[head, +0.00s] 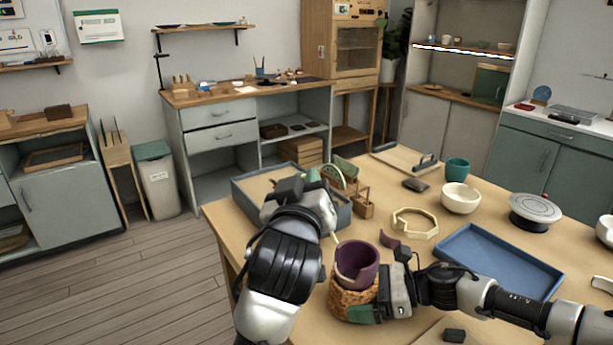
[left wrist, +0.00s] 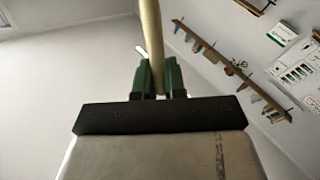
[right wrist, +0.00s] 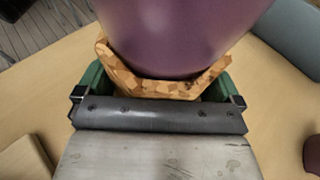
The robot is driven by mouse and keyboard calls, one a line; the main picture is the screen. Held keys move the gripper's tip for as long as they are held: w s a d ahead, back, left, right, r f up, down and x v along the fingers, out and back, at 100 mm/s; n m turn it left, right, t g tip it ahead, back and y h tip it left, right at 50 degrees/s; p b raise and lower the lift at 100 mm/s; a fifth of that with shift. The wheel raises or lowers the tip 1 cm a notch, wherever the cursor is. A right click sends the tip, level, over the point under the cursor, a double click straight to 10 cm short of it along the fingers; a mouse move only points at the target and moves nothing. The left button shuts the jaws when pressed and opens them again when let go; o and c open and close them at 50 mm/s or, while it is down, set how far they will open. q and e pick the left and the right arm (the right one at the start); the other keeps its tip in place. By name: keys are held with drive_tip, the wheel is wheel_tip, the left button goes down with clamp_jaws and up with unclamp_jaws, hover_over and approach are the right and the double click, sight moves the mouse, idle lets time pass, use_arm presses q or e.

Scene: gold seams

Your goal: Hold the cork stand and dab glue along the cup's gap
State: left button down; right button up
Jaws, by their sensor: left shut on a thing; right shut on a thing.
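The purple cup (head: 357,262) stands in the round cork stand (head: 352,304) near the table's front edge. Its rim is uneven, lower on one side. My right gripper (right wrist: 160,92) is shut on the cork stand, whose cracked-looking collar (right wrist: 150,88) sits between the green fingers, with the cup (right wrist: 180,35) above. My left gripper (left wrist: 158,78) is shut on a slim pale stick (left wrist: 153,35). In the head view the stick's tip (head: 335,238) shows just above the cup's rim, apparently apart from it. A curved purple shard (head: 389,240) lies behind the cup. The cup's gap is not clearly visible.
A pale octagonal ring (head: 414,222), a white bowl (head: 460,198), a teal cup (head: 457,170) and a round turntable (head: 535,210) stand farther back. A blue-grey box (head: 248,194) is behind my left arm.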

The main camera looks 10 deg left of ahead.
use_arm(q)
drive_tip(key=shift+f, duration=2.25)
drive_tip(key=shift+s, duration=0.1)
drive_tip(key=shift+s, duration=0.25)
drive_tip(key=shift+f, duration=0.3)
drive_tip(key=shift+d+r, duration=0.1)
drive_tip(key=shift+r, duration=0.1)
drive_tip(key=shift+s+d+r, duration=0.1)
drive_tip(key=shift+s+d, duration=0.45)
drive_tip(key=shift+s, duration=0.35)
